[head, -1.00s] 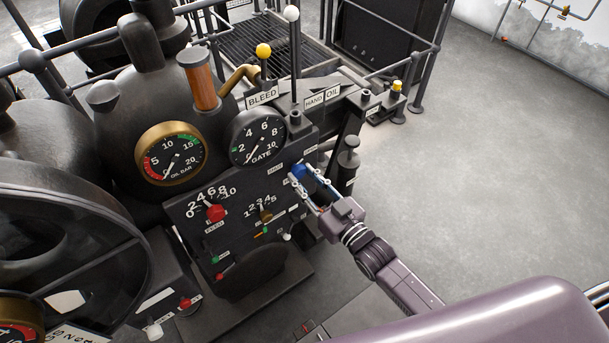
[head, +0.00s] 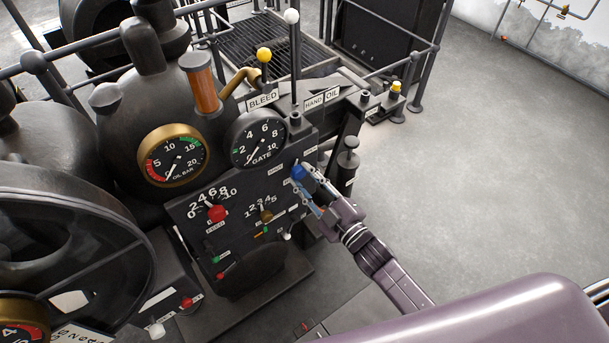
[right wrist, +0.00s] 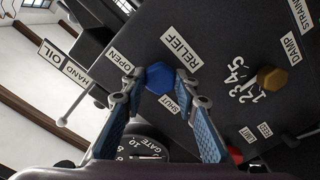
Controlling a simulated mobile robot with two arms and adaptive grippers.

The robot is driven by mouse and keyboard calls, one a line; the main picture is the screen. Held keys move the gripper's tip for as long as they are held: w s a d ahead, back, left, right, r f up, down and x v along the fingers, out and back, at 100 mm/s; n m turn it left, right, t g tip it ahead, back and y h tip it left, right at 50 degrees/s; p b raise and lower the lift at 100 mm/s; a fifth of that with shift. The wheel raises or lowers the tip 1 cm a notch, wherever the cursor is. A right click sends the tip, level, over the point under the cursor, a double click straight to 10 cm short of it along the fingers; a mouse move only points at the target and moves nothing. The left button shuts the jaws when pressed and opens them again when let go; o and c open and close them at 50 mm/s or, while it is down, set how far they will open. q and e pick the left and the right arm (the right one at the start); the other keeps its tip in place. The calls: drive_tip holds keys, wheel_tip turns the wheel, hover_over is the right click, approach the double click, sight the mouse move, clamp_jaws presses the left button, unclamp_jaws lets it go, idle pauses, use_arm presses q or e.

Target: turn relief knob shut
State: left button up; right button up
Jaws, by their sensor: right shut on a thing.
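The relief knob (head: 298,172) is a blue, faceted knob near the right edge of the dark control panel. In the right wrist view the blue knob (right wrist: 158,75) sits between the RELIEF label (right wrist: 179,48), the OPEN label (right wrist: 120,61) and the SHUT label (right wrist: 170,103). My right gripper (head: 302,178) is at the panel, shut on the knob with one fingertip on each side. No pointer mark on the knob can be made out. My left gripper is not in view.
The panel also carries a red knob (head: 217,213), a brown knob (head: 266,216) and small levers. The gate gauge (head: 258,138) is above. A dark post (head: 348,164) stands close right of my right gripper. The grey floor (head: 490,170) farther right is clear.

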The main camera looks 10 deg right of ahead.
drive_tip(key=n, duration=0.3)
drive_tip(key=shift+d+r+n, duration=0.1)
drive_tip(key=shift+d+n, duration=0.05)
drive_tip(key=shift+n, duration=0.15)
drive_tip(key=n+b, duration=0.1)
drive_tip(key=n, duration=0.2)
drive_tip(key=shift+w+n, duration=0.1)
drive_tip(key=shift+n, duration=0.2)
drive_tip(key=n+b, duration=0.1)
drive_tip(key=n, duration=0.3)
drive_tip(key=shift+r+n, duration=0.1)
drive_tip(key=shift+n, duration=0.2)
drive_tip(key=n+b, duration=0.1)
drive_tip(key=n, duration=0.1)
drive_tip(key=shift+r+n, duration=0.1)
drive_tip(key=shift+n, duration=0.2)
drive_tip(key=shift+r+n+b, duration=0.1)
drive_tip(key=shift+n+b, duration=0.25)
drive_tip(key=shift+n, duration=0.15)
drive_tip(key=shift+w+r, duration=0.1)
drive_tip(key=o, duration=1)
drive_tip(key=shift+d, duration=0.1)
drive_tip(key=shift+o, duration=0.7)
drive_tip(key=shift+f, duration=0.2)
